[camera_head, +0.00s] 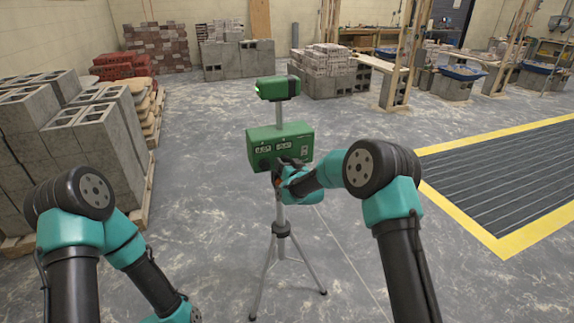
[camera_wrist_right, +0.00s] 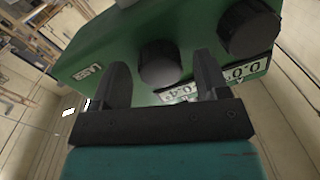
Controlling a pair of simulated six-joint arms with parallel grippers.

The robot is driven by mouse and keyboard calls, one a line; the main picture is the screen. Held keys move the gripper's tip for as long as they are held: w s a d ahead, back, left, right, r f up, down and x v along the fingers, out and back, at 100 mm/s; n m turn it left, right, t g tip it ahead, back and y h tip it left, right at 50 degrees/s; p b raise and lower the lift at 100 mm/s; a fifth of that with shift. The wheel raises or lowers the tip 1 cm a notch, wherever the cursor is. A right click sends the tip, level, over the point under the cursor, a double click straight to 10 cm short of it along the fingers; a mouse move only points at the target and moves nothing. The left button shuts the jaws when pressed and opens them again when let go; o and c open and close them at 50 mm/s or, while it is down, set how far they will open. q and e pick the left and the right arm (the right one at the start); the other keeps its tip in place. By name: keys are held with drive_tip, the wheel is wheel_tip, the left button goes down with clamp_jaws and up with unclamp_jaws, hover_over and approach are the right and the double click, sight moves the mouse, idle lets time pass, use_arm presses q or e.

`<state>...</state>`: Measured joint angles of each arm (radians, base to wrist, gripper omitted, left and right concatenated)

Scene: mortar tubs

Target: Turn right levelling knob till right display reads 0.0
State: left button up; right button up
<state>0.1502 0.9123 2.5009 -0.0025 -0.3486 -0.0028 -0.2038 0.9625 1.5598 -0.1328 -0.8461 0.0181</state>
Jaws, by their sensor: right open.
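A green levelling box (camera_head: 262,147) with two small displays stands on a tripod. My right gripper (camera_head: 281,168) is at the lower right of its front face. In the right wrist view, which is turned upside down, the open gripper's fingers (camera_wrist_right: 160,70) are on either side of a dark round knob (camera_wrist_right: 160,62), the right one. I cannot tell whether they touch it. The left knob (camera_wrist_right: 249,27) is beside it, outside the fingers. The right display (camera_wrist_right: 181,93) is partly hidden and I cannot read it surely; the left display (camera_wrist_right: 246,70) seems to read 0.0. My left gripper's fingers are out of view.
The grey tripod (camera_head: 282,230) stands on bare floor. A green head (camera_head: 278,88) tops its mast. Grey blocks (camera_head: 100,135) are stacked at the left. A dark ribbed mat with a yellow border (camera_head: 500,245) lies to the right. Floor around the tripod is clear.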

drive_tip(key=c, duration=0.9)
drive_tip(key=shift+m, duration=0.5)
drive_tip(key=m, duration=1.1)
drive_tip(key=shift+t, duration=0.3)
